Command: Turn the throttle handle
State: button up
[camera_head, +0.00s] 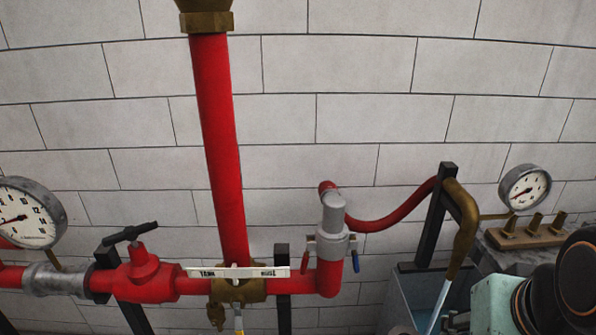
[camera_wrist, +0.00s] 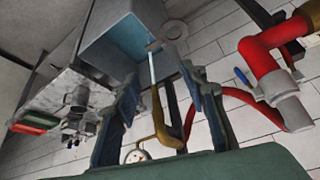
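I cannot tell for sure which part is the throttle handle. A black handle (camera_head: 130,233) sits on top of a red valve (camera_head: 146,275) at the lower left in the head view. A white lever with dark lettering (camera_head: 236,272) lies level across the brass valve at the foot of the upright red pipe (camera_head: 220,150). My gripper (camera_wrist: 160,76) shows in the wrist view with its two fingers spread and nothing between them.
A grey pipe fitting (camera_head: 332,240) carries small red and blue levers. A blue-grey open tank (camera_head: 400,292) stands at the lower right, below a brown pipe (camera_head: 465,225). Round gauges stand at left (camera_head: 25,215) and right (camera_head: 524,187). The wall above is bare.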

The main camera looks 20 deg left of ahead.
aim_at(130, 233)
jog(key=k+j, duration=0.15)
jog(key=j, duration=0.2)
jog(key=k+j+u, duration=0.1)
jog(key=j, duration=0.3)
jog(key=k+j, duration=0.25)
jog(key=j, duration=0.15)
jog(key=k+j, duration=0.15)
jog(key=j, duration=0.2)
jog(key=k+j+u, duration=0.1)
jog(key=j, duration=0.3)
jog(key=k, duration=0.1)
